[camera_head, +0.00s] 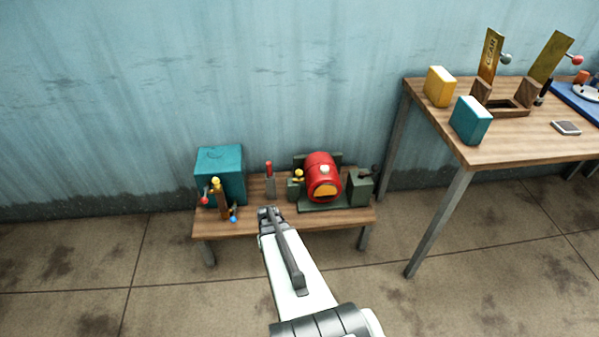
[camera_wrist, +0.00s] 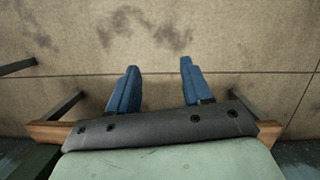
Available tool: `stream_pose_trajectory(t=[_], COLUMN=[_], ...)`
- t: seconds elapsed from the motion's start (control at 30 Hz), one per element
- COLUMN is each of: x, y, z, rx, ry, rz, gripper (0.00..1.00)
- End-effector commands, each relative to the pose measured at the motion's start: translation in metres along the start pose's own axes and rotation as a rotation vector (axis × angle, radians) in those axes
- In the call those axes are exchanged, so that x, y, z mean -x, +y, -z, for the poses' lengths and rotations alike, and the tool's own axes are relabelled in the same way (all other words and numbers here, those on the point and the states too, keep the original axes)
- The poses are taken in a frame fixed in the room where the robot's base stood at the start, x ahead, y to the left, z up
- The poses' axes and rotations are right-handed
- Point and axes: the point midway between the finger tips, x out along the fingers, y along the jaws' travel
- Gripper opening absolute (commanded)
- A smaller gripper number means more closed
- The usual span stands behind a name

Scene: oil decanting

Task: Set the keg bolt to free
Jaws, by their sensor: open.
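A red keg (camera_head: 318,170) with an orange front patch and a pale cap lies in a dark green cradle (camera_head: 325,206) on the low bench. A yellow knob (camera_head: 298,174) sits at the cradle's left side, and a dark lever (camera_head: 373,170) tops the green block at its right. I cannot tell which of these is the keg bolt, or its setting. My gripper (camera_head: 268,212) is in front of the bench, left of the keg and apart from it. In the wrist view its blue fingers (camera_wrist: 157,75) are spread, with only floor between them.
On the low bench (camera_head: 255,228) stand a teal box (camera_head: 220,165), a brown post with coloured knobs (camera_head: 221,200) and a red-handled lever (camera_head: 269,170). A higher table (camera_head: 480,145) at right holds yellow and teal blocks and upright brass plates. The floor in front is clear.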

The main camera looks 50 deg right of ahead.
Motion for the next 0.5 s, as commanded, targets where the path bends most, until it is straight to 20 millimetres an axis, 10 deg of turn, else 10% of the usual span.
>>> stream_pose_trajectory(t=[0.5], x=[0.151], y=[0.190], z=[0.221], rx=[-0.289], ry=[0.253], rz=[0.095], gripper=[0.49])
